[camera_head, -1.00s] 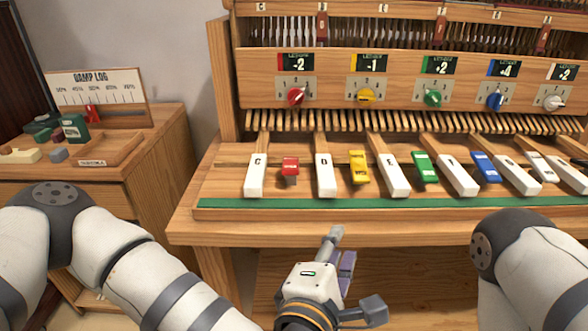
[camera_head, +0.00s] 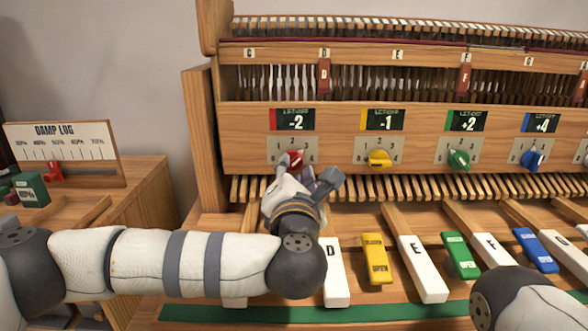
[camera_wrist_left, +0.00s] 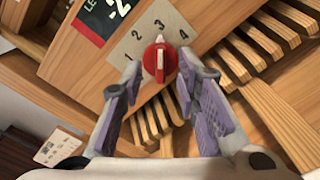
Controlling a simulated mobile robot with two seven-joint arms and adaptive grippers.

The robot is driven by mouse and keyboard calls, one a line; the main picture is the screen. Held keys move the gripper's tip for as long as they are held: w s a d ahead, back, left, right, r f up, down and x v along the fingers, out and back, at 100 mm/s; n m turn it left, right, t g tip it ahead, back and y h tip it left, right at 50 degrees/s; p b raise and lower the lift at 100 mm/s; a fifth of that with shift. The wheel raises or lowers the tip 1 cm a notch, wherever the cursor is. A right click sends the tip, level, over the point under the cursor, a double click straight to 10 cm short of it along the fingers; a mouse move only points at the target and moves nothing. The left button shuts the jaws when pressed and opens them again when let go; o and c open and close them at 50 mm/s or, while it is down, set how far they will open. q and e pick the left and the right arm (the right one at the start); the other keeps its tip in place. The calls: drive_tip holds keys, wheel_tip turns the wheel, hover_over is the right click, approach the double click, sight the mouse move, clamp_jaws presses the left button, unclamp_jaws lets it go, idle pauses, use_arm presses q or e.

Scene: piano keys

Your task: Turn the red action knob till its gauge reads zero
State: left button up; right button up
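The red knob (camera_head: 291,161) sits on the piano's upper panel, under its red-striped gauge (camera_head: 292,120), which reads -2. In the left wrist view my left gripper (camera_wrist_left: 159,82) is open, with one finger on each side of the knob's lower part. Contact cannot be told. My right gripper is not in view; part of my right arm shows at lower right.
A yellow knob (camera_head: 379,158) with gauge -1, a green knob (camera_head: 458,160) with +2 and a blue knob (camera_head: 532,160) with +4 stand to the right. Keys lie below. A damp log board (camera_head: 62,152) stands on the left cabinet.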

use_arm(q)
drive_tip(key=shift+w, duration=0.85)
drive_tip(key=shift+c, duration=0.3)
clamp_jaws()
